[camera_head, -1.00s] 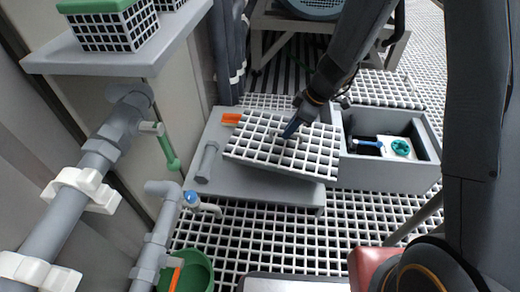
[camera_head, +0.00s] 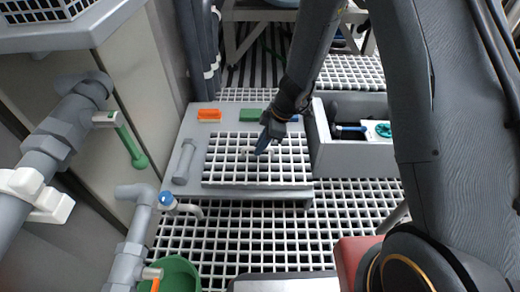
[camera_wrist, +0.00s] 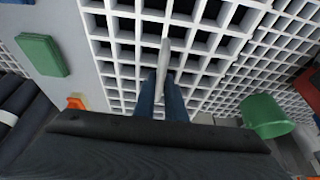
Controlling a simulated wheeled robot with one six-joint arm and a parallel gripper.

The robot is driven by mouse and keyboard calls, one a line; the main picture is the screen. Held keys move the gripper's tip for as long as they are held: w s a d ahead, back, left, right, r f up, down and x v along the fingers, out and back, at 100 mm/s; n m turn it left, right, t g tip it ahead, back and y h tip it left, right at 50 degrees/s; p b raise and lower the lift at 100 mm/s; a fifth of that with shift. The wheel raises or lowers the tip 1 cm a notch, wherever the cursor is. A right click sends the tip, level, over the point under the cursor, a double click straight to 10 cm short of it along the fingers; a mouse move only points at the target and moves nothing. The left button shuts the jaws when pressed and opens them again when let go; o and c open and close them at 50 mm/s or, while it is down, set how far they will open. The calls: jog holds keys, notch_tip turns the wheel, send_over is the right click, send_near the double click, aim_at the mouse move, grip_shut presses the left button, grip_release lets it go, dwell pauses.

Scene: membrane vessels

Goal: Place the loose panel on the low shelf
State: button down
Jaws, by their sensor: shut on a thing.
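The loose panel (camera_head: 226,173) is a white square grid. It lies level over the grey low shelf (camera_head: 198,133), within its outline in the head view. I cannot tell whether it rests fully on the shelf. My gripper (camera_head: 264,146) is over the middle of the panel, with its blue fingers shut on the panel's pale grip bar. In the wrist view the fingers (camera_wrist: 168,92) pinch this thin bar, and the panel's grid (camera_wrist: 205,60) fills the middle. My arm hides part of the shelf's right back corner.
An orange block (camera_head: 209,115) and a green block (camera_head: 250,115) sit along the shelf's back, and a grey cylinder (camera_head: 184,160) at its left. A grey bin (camera_head: 345,158) stands close on the right. A blue-handled tap (camera_head: 168,201) and green bucket (camera_head: 178,274) are front left.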

jog(key=shift+f, duration=0.25)
jog(key=shift+f, duration=0.1)
jog(key=c, duration=1.8)
grip_release()
jog(key=p+v, duration=0.6)
jog(key=v, duration=0.6)
jog(key=s+a+r+m, duration=0.2)
jog(key=s+a+r, duration=0.5)
jog(key=r, duration=0.3)
jog(key=s+r+m+h, duration=0.1)
jog(key=s+r+m, duration=0.1)
jog(key=s+r, duration=0.3)
jog(key=s+r+m+h, duration=0.1)
jog(key=s+r+m, duration=0.2)
jog(key=s, duration=0.8)
jog(key=s+r+m+h, duration=0.1)
jog(key=s+r+m, duration=0.1)
jog(key=s+r, duration=0.4)
jog(key=shift+s+a+r, duration=0.15)
jog(key=shift+s, duration=0.5)
jog(key=shift+s+a+r, duration=0.15)
jog(key=shift+s, duration=0.5)
